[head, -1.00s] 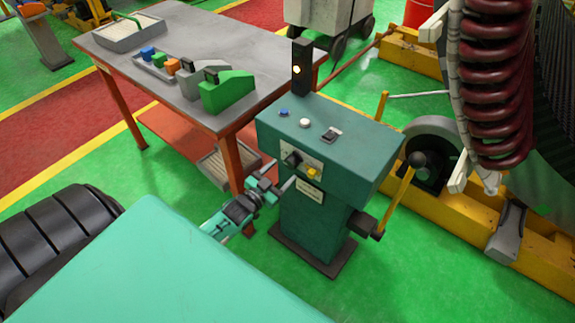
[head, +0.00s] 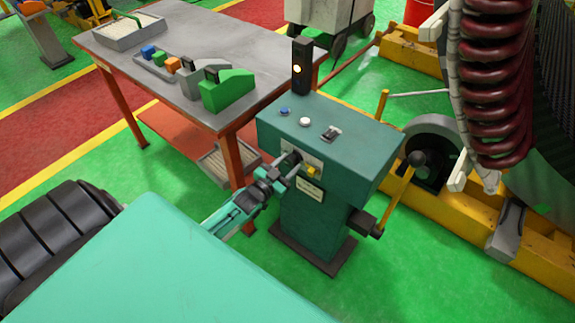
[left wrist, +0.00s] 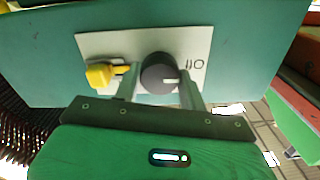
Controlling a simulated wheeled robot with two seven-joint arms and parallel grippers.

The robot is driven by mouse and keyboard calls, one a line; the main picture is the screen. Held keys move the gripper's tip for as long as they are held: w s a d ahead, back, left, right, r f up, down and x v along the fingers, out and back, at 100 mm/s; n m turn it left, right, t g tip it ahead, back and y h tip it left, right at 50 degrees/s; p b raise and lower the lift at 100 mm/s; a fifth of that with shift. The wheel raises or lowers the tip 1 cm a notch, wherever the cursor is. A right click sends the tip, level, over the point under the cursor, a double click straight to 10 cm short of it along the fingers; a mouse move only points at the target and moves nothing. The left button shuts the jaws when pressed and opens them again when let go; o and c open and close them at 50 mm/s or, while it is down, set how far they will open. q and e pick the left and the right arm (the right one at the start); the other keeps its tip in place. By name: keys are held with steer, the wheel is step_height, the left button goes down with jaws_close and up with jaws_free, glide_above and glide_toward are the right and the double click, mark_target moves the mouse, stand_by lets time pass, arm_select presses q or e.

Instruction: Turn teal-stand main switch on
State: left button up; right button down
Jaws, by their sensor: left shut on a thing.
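The teal stand (head: 318,212) stands upright in the middle of the head view. Its front face carries a pale plate (left wrist: 122,45) with a dark round main switch knob (left wrist: 156,70), which shows a short white mark pointing right in the left wrist view. My left gripper (head: 290,170) reaches the plate from the left, and its two fingers (left wrist: 160,84) are shut on the knob, one on each side. The gripper covers most of the knob in the head view. My right gripper is not in view.
A grey worktable (head: 187,30) stands behind left. A yellow-handled lever (head: 396,192) is at right.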

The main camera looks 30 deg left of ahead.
arm_select(q)
steer(key=shift+m, duration=0.5)
steer(key=m, duration=0.5)
steer(key=shift+m, duration=0.3)
steer(key=m, duration=0.2)
steer(key=shift+f+m+b, duration=0.1)
steer(key=shift+m+b, duration=0.2)
steer(key=shift+m, duration=0.1)
steer(key=m+b, duration=0.1)
steer(key=m, duration=0.2)
steer(key=shift+m, duration=0.3)
steer(key=m+b, duration=0.1)
steer(key=m, duration=0.2)
steer(key=shift+m+b, duration=0.45)
steer(key=shift+m, duration=0.65)
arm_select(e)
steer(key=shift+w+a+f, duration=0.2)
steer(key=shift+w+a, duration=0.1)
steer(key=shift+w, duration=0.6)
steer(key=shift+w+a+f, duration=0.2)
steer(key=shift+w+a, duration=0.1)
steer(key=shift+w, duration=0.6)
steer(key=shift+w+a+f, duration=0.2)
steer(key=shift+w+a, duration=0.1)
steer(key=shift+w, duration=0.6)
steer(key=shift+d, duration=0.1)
